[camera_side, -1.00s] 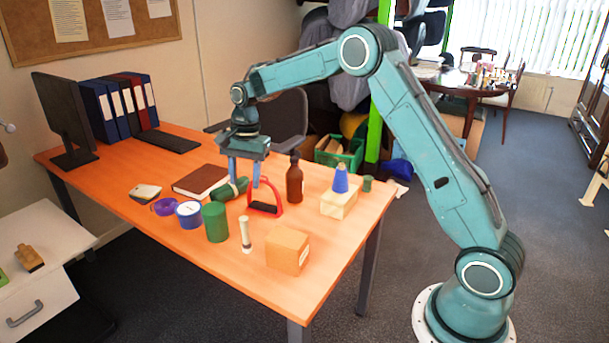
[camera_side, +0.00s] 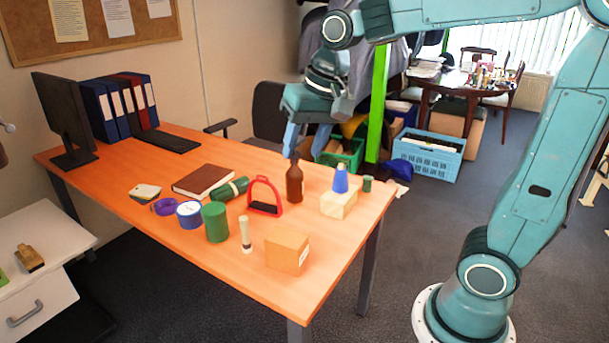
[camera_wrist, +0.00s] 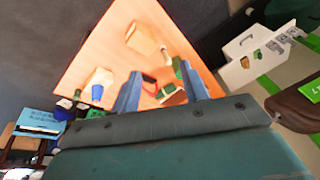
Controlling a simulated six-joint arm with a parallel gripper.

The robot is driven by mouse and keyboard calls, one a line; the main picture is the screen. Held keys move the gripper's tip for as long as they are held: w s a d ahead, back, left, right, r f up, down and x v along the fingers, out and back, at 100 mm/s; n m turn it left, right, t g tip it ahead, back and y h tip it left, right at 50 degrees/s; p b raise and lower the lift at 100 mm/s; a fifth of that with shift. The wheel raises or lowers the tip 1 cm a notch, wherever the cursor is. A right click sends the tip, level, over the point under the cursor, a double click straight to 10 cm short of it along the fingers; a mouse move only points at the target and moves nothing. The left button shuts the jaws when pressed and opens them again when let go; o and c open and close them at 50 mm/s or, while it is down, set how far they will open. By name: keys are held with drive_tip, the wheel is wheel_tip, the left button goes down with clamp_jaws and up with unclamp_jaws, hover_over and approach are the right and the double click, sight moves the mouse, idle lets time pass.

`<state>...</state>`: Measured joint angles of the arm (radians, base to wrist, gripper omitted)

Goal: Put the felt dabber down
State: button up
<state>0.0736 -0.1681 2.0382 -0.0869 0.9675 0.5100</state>
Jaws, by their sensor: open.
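A slim cream stick with a pale green top (camera_side: 246,234), which I take to be the felt dabber, stands upright on the orange table (camera_side: 150,225) near its front edge. It stands between a green cylinder (camera_side: 215,222) and an orange-tan block (camera_side: 287,250). My gripper (camera_side: 305,140) is raised behind the brown bottle, well away from the dabber. Its two blue fingers point down, apart, with nothing between them.
A red stirrup (camera_side: 265,197), a brown bottle (camera_side: 294,182), a pale wood block (camera_side: 339,204) with a blue cone (camera_side: 341,180), a green roll (camera_side: 230,190), a tape roll (camera_side: 189,214) and a brown book (camera_side: 203,181) crowd the table.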

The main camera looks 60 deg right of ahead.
drive_tip(key=s+f+n+t, duration=0.2)
drive_tip(key=s+n, duration=0.3)
drive_tip(key=s, duration=1)
drive_tip(key=shift+s+a+f+n, duration=0.3)
drive_tip(key=shift+a+f+n, duration=0.05)
drive_tip(key=shift+a+n, duration=0.1)
